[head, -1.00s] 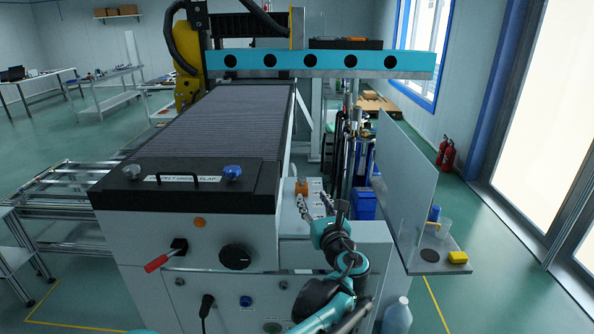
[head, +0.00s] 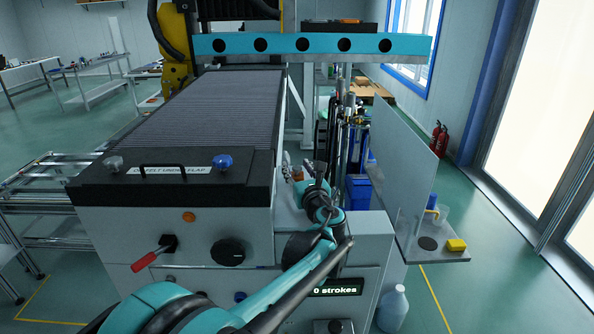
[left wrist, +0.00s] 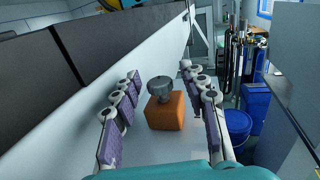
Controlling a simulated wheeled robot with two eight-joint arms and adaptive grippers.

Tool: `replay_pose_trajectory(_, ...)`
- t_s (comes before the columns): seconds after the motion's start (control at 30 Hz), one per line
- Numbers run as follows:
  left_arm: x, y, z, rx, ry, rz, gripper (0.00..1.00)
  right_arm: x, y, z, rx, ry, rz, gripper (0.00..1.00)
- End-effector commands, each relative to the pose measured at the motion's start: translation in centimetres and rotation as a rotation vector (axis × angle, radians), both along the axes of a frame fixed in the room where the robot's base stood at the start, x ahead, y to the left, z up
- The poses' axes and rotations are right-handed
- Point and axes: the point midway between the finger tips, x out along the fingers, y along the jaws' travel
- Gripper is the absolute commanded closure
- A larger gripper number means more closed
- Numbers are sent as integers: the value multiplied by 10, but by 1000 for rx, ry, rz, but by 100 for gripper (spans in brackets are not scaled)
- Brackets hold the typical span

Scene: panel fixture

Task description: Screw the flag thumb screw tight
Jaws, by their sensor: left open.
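A grey round-headed screw (left wrist: 160,87) stands on top of an orange block (left wrist: 166,110) in the left wrist view; I take it for the thumb screw. My left gripper (left wrist: 160,78) is open, with one finger on each side of the block and screw and gaps between. In the head view the left gripper (head: 298,168) is over the ledge right of the black flap, and the orange block (head: 298,174) shows only in part behind it. My right gripper is not in view.
The machine's black flap (head: 180,180) carries a blue knob (head: 222,163) and a handle. A red-handled lever (head: 146,261) and a black dial (head: 228,252) are on its front.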

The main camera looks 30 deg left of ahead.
Motion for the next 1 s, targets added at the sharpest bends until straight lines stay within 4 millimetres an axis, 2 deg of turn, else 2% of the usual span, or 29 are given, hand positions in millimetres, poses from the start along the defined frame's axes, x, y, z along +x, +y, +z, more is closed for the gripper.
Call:
replay_pose_trajectory(0.27, 2, 2, 0, 0, 0, 0, 57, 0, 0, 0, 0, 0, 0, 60)
replay_pose_trajectory(0.3, 2, 2, 0, 0, 0, 0, 62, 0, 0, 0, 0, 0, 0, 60)
replay_pose_trajectory(0.43, 2, 2, 0, 0, 0, 0, 96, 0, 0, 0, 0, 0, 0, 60)
replay_pose_trajectory(0.47, 2, 2, 0, 0, 0, 0, 100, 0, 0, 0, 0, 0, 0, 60)
replay_pose_trajectory(0.67, 1, 3, 1, 0, 0, -9, 100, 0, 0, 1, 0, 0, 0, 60)
replay_pose_trajectory(1.0, 1, 5, 1, 0, 0, -218, 100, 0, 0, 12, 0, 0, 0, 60)
